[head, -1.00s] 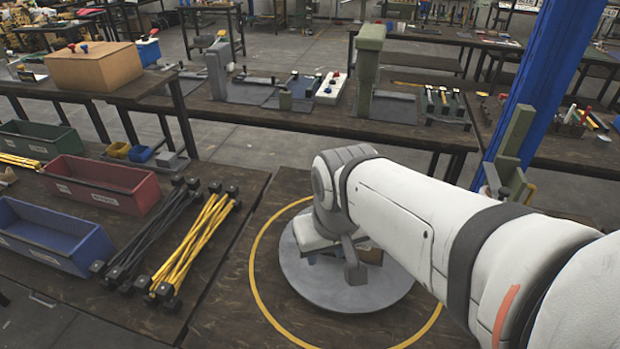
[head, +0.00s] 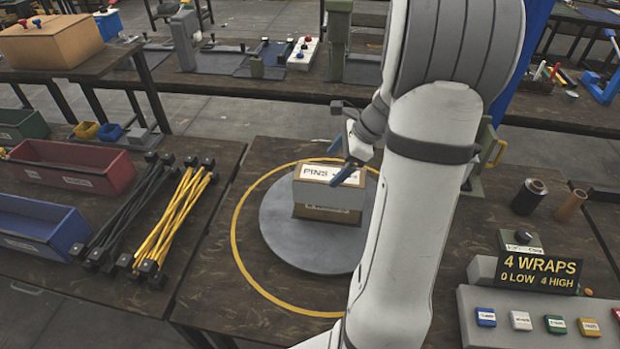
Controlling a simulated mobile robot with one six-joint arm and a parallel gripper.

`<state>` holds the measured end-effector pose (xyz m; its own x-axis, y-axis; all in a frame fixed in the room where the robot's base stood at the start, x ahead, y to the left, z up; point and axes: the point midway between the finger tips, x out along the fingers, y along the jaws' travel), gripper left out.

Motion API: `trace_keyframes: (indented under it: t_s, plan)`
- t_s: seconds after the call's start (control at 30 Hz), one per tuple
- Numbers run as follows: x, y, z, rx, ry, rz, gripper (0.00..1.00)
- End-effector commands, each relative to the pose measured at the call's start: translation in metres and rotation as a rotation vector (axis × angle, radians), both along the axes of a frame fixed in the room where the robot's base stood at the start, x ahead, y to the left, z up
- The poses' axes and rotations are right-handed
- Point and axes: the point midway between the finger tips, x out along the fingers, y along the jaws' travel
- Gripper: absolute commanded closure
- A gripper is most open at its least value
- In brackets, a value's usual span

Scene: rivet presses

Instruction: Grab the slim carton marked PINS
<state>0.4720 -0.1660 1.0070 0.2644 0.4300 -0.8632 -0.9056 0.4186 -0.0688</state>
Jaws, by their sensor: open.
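The slim carton marked PINS (head: 328,192) sits on a round grey turntable (head: 290,247). Its top carries a white PINS label, and its near side looks grey. A brown band with a partly readable label shows below it; I cannot tell whether this is a second carton underneath. My gripper (head: 342,160) is open, just above and behind the carton's right part. One blue finger reaches down close to the carton's top; I cannot tell whether it touches. My arm hides the turntable's right side.
A yellow ring (head: 236,245) circles the turntable. Left are black rods (head: 122,212), yellow rods (head: 175,222), a red bin (head: 75,168) and a blue bin (head: 40,228). Right are a button panel (head: 540,325), a "4 WRAPS" sign (head: 540,272) and a black spool (head: 528,197).

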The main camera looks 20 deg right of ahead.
Motion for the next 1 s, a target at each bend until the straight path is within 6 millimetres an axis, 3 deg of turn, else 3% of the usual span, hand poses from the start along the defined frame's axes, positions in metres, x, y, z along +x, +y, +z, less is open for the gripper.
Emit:
trace_keyframes:
  t_s: [0.1, 0.2, 0.73, 1.0]
  plan:
    - [0.007, -0.018, -0.010, 0.056, 0.030, -0.117, 0.11]
    - [0.010, -0.021, -0.017, 0.076, 0.039, -0.155, 0.11]
    - [0.025, 0.011, -0.074, 0.076, 0.041, -0.157, 0.11]
    - [0.027, 0.013, -0.079, 0.074, 0.039, -0.158, 0.11]
